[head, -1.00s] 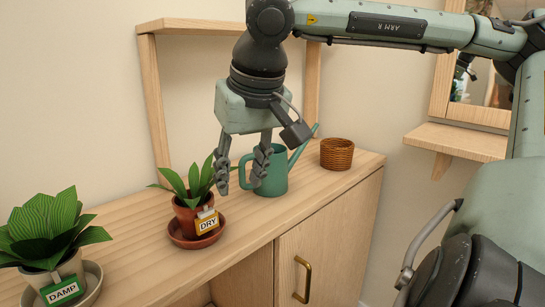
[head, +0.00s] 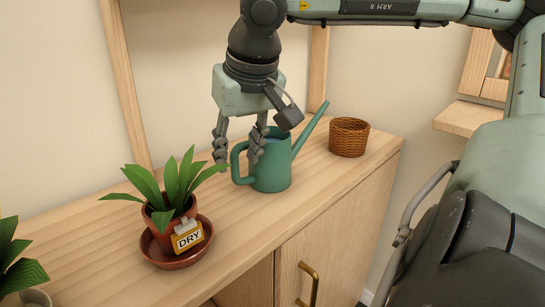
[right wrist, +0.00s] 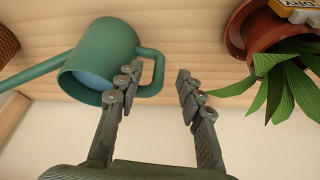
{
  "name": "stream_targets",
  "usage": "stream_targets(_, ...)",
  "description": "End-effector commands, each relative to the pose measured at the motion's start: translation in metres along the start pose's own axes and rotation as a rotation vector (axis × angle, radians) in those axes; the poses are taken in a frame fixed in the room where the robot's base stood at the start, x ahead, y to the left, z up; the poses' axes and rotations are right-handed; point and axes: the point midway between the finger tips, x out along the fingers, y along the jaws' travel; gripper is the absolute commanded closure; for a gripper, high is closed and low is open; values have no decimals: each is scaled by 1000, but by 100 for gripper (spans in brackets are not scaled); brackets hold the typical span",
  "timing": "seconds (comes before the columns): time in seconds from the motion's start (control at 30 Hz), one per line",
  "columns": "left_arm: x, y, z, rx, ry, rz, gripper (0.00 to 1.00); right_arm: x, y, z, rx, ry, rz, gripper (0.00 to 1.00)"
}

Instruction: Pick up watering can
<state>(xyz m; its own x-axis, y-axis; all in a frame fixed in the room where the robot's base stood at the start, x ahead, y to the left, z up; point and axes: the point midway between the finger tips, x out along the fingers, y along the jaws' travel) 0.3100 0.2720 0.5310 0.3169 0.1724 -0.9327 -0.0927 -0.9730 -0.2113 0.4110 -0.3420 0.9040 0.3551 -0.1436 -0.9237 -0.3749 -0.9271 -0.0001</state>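The green watering can (head: 272,172) stands upright on the wooden cabinet top, with its spout to the right and its handle to the left. My right gripper (head: 238,158) is open and points down at the handle side of the can. In the right wrist view, the can (right wrist: 98,52) is at the upper left, and its handle shows between the two open fingers (right wrist: 157,82). One finger overlaps the can's rim and body in both views. I cannot tell whether it touches. My left gripper is out of view.
A potted plant tagged DRY (head: 188,240) stands on a terracotta saucer (head: 150,252) left of the can, its leaves close to my right gripper. A wicker basket (head: 349,138) is beyond the spout. Another plant (head: 18,268) is at the left edge. The cabinet front (head: 345,235) has a brass handle.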

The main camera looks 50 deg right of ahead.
Motion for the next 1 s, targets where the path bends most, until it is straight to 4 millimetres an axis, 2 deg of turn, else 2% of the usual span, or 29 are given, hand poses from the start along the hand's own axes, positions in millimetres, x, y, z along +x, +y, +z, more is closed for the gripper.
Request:
stream_targets(0.03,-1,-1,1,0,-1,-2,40,10,0,1,0,-4,1,62)
stream_targets(0.2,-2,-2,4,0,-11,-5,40,33,0,0,-1,-4,1,62)
stream_targets(0.53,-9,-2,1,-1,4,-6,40,39,0,-1,0,0,-1,64)
stream_targets(0.83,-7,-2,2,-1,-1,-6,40,39,0,-1,0,0,-1,100)
stream_targets(1.0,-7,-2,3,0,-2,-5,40,39,0,-1,0,0,-1,100)
